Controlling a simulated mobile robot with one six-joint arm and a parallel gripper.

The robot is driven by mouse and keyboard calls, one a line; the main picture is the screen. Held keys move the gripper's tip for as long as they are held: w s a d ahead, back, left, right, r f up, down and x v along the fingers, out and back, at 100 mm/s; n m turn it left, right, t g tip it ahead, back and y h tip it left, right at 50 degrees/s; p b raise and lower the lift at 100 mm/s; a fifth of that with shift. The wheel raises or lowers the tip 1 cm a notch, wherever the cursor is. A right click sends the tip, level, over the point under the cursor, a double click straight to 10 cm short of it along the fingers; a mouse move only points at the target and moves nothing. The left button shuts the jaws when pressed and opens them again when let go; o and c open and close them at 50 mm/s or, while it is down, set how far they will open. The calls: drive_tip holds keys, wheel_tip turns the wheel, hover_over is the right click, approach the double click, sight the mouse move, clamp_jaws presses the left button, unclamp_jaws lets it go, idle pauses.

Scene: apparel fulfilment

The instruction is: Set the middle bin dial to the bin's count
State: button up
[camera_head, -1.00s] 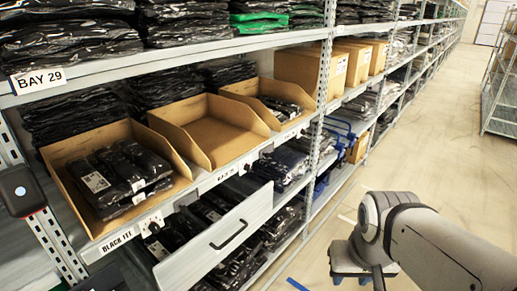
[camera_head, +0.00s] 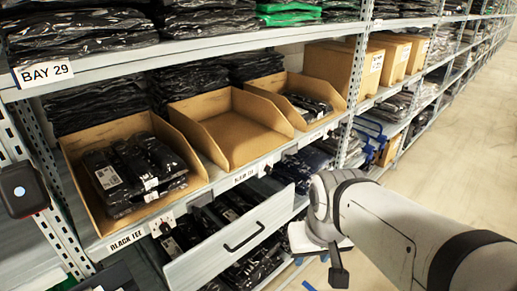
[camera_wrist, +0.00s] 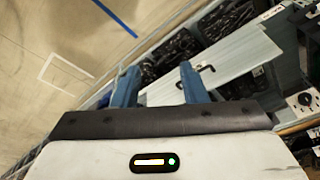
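The middle bin (camera_head: 237,142) is an open cardboard tray on the bay's shelf; its visible floor is bare, with no packages seen. Its dial (camera_head: 266,170) is a small dark knob on the shelf's front edge, right of a label strip too small to read; its setting cannot be read. My gripper (camera_head: 338,272) points down in the aisle, right of the pulled-out drawer and apart from the dial. In the wrist view my gripper (camera_wrist: 158,82) has its two blue fingers apart with nothing between them. A dial (camera_wrist: 304,99) shows at that view's right edge; which bin it serves is unclear.
The left bin (camera_head: 88,205) holds black packages, with a BLACK TEE label and dial (camera_head: 166,228) below. The right bin (camera_head: 280,90) also holds black packages. A grey drawer (camera_head: 205,262) juts out below the bins. The aisle floor (camera_head: 470,150) is clear.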

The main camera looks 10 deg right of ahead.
drive_tip(key=shift+o, duration=0.6)
drive_tip(key=shift+w+d+f, duration=0.1)
drive_tip(key=shift+w+d, duration=0.05)
drive_tip(key=shift+w, duration=0.2)
drive_tip(key=w+d+f+n+t+h+b, duration=0.1)
drive_tip(key=w+d+t+b, duration=0.25)
drive_tip(key=w, duration=0.85)
drive_tip(key=w+d+f+n+t+b, duration=0.1)
drive_tip(key=w+d+f+t+b, duration=0.3)
drive_tip(key=w, duration=0.8)
drive_tip(key=n+t+y+b, duration=0.4)
drive_tip(key=n+y, duration=0.3)
drive_tip(key=y, duration=0.5)
approach(271, 171)
drive_tip(key=x, duration=0.2)
drive_tip(key=shift+t, duration=0.25)
drive_tip(key=x, duration=0.6)
drive_tip(key=shift+w+a+f, duration=0.1)
drive_tip(key=shift+w+a, duration=0.15)
drive_tip(key=shift+a, duration=0.1)
